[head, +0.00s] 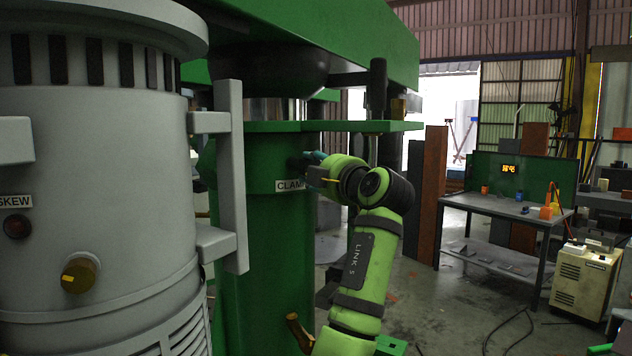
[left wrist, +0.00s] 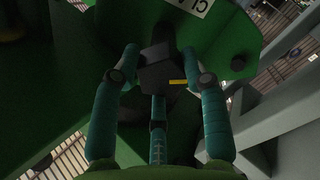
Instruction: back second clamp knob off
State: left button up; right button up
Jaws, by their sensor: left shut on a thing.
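The clamp knob is a dark grey block with a yellow pointer mark, in the middle of the left wrist view (left wrist: 157,76). It sits on the front of the green column (head: 245,235), beside a white label (head: 289,185) reading "CLAM", its end hidden by my gripper. My left gripper (head: 312,160) has teal fingers closed around the knob; they also show in the left wrist view (left wrist: 163,75). In the head view the fingers and arm mostly hide the knob. The knob's turn angle is hard to judge. My right gripper is not in view.
A large grey cylinder (head: 110,190) with an amber knob (head: 78,275) and a bracket (head: 232,175) stands close on the left. A green plate (head: 345,126) juts out above my gripper. A workbench (head: 505,207) and cream cabinet (head: 585,283) stand at right, with open floor before them.

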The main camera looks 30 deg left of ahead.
pick_arm(q)
jog(key=n, duration=0.3)
jog(key=shift+r+b, duration=0.25)
jog(key=shift+b, duration=0.1)
jog(key=n, duration=0.2)
jog(key=shift+n, duration=0.4)
jog(key=n, duration=0.6)
jog(key=shift+g+y, duration=0.3)
jog(key=shift+n, duration=0.3)
jog(key=shift+f, duration=0.1)
jog(key=o, duration=1.2)
jog(key=shift+s+a, duration=0.1)
jog(key=shift+s, duration=0.05)
jog(key=v, duration=1.2)
